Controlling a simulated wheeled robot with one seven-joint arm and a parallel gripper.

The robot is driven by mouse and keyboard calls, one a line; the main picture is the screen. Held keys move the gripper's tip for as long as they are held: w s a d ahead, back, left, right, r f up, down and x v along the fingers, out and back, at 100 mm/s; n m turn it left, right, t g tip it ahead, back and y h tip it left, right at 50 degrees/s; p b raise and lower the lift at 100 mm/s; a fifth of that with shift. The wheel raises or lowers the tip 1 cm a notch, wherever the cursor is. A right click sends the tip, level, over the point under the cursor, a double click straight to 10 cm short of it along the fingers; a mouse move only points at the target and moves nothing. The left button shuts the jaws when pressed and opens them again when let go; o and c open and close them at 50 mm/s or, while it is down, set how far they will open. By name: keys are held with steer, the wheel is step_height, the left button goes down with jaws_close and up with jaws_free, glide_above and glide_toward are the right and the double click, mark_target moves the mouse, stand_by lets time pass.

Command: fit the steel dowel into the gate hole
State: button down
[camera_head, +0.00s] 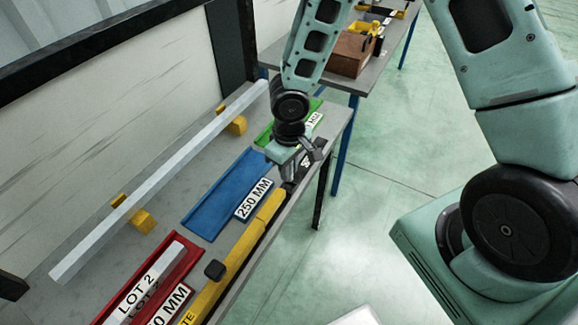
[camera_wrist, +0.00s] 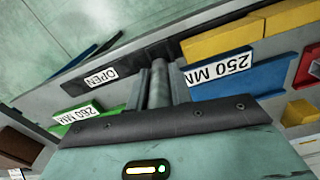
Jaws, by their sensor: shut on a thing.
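My gripper (camera_head: 305,152) is over the front edge of the near bench, past the end of the yellow bar. In the wrist view my gripper (camera_wrist: 160,88) is shut on the grey steel dowel (camera_wrist: 159,92), which lies between its two fingers. The yellow gate bar (camera_head: 240,247), with lettering ending in "TE", runs along the bench's front edge. It also shows in the wrist view (camera_wrist: 218,42). A dark strip with an "OPEN" label (camera_wrist: 100,78) continues beyond the bar's end. I cannot make out the gate hole; the dowel's far end is against a dark background.
A blue "250 MM" tray (camera_head: 222,195), a red "LOT 2" tray (camera_head: 150,280) and a green tray (camera_head: 268,132) lie behind the bar. A long pale bar (camera_head: 160,180) rests on yellow blocks at the wall.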

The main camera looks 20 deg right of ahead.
steer(key=shift+f+b, duration=0.6)
steer(key=shift+f, duration=0.4)
steer(key=shift+f+b, duration=1.1)
steer(key=shift+b, duration=0.3)
stand_by(1.0)
steer(key=c, duration=1.2)
jaws_free()
steer(key=shift+r, duration=0.1)
steer(key=shift+o, duration=0.2)
step_height(320, 180, up, 17)
steer(key=shift+r+p, duration=0.2)
steer(key=shift+p, duration=0.25)
steer(key=s+a+n+b, duration=0.1)
steer(key=s+a+b, duration=0.1)
steer(key=s, duration=0.8)
steer(key=s+a+r+n+b, duration=0.1)
steer(key=s+a, duration=0.3)
steer(key=s, duration=0.6)
steer(key=shift+a+y+b, duration=0.2)
steer(key=shift+y+b, duration=0.1)
steer(key=shift+b, duration=0.05)
